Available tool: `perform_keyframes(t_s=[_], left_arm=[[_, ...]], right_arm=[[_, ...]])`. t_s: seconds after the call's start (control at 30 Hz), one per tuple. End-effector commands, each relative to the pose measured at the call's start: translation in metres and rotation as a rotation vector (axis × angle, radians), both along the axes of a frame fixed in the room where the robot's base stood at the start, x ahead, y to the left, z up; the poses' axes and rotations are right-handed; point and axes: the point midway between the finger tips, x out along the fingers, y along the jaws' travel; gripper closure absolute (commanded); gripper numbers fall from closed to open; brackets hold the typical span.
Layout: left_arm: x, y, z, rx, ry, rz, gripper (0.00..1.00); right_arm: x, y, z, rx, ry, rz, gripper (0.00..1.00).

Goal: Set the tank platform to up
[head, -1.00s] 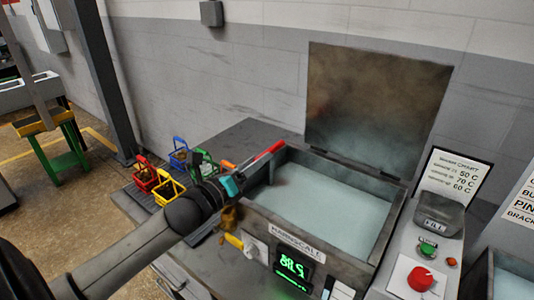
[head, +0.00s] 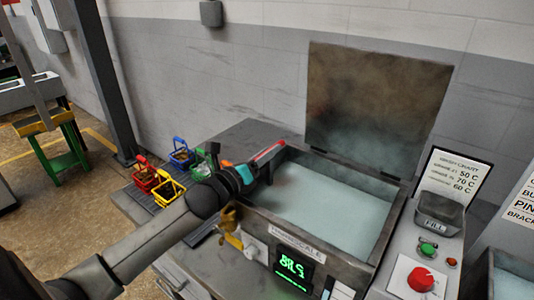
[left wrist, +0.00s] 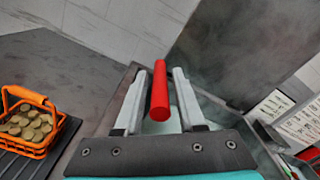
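The tank (head: 320,240) is an open grey box filled with pale liquid, its lid (head: 372,105) raised at the back. A red bar-shaped handle (head: 269,152) stands at the tank's left rim. In the left wrist view the red handle (left wrist: 160,92) lies between the two fingers of my left gripper (left wrist: 160,98), with a visible gap on each side. In the head view my left gripper (head: 257,168) is at the handle's near end. Its fingers are mostly hidden there. The platform itself cannot be made out under the liquid. My right gripper is not in view.
Several small coloured baskets, among them a yellow one (head: 167,190), stand left of the tank. A green display (head: 292,268) and a yellow part (head: 230,225) are at the tank's front. A control panel with a red knob (head: 420,279) is at the right.

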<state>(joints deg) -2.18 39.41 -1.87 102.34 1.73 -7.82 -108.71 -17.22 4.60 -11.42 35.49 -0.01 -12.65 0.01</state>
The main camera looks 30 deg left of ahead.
Motion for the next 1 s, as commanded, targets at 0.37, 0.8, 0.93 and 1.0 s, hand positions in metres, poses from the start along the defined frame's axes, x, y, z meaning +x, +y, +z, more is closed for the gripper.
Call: perform_keyframes(t_s=[0.37, 0.8, 0.93, 1.0], left_arm=[[-0.0003, -0.0008, 0.0003, -0.001, -0.001, -0.002, 1.0], [-0.0002, -0.0018, 0.0006, -0.003, -0.003, -0.004, 1.0], [-0.0003, -0.0021, 0.0007, -0.003, -0.003, -0.005, 1.0], [-0.0003, -0.0022, 0.0006, -0.004, -0.003, -0.005, 1.0]], right_arm=[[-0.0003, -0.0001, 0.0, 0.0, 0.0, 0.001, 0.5], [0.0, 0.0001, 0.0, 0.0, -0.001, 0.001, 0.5], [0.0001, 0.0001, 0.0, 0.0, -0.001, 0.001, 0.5], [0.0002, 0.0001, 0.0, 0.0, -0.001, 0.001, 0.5]])
